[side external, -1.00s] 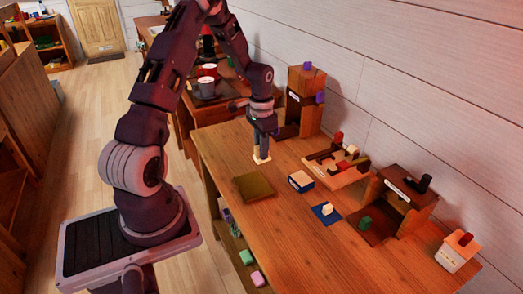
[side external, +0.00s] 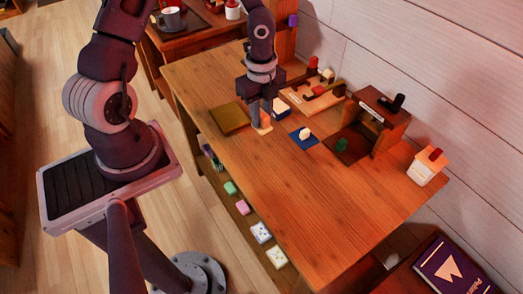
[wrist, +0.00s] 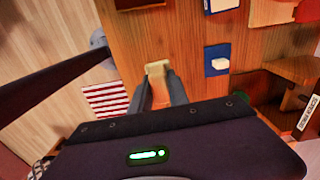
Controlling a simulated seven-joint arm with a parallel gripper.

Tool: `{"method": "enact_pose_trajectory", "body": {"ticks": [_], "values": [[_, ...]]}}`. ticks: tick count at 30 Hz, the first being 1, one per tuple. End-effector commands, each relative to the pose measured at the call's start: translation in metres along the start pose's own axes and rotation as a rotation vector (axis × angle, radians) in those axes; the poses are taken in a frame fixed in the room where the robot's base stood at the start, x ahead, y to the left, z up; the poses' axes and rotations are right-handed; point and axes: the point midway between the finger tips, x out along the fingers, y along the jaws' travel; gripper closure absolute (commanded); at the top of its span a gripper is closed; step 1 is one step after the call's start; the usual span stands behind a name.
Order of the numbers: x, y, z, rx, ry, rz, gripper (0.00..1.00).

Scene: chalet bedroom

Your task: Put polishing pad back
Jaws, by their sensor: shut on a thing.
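My gripper (side external: 262,118) points down over the wooden workbench and is shut on a small cream-and-orange piece (side external: 264,126). The piece also shows between the fingers in the wrist view (wrist: 157,83), and I cannot tell for sure whether it is the polishing pad. It is low over the bench top, and I cannot tell whether it touches. An olive-brown square (side external: 229,118) lies left of my gripper.
A blue-and-white box (side external: 282,110) stands just behind my gripper, with a wooden rack (side external: 312,102) beyond. A brown stand (side external: 385,122) with a green block (side external: 341,145) before it and a white house-shaped box (side external: 427,168) are at right. The bench's front (side external: 300,215) is clear.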

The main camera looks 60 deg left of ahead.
Motion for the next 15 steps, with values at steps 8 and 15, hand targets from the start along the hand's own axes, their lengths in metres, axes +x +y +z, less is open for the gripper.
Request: {"method": "enact_pose_trajectory", "body": {"ticks": [8, 15], "values": [[0.056, 0.003, -0.005, 0.049, 0.001, 0.002, 1.0], [0.097, 0.002, -0.004, 0.044, 0.001, 0.0, 1.0]]}}
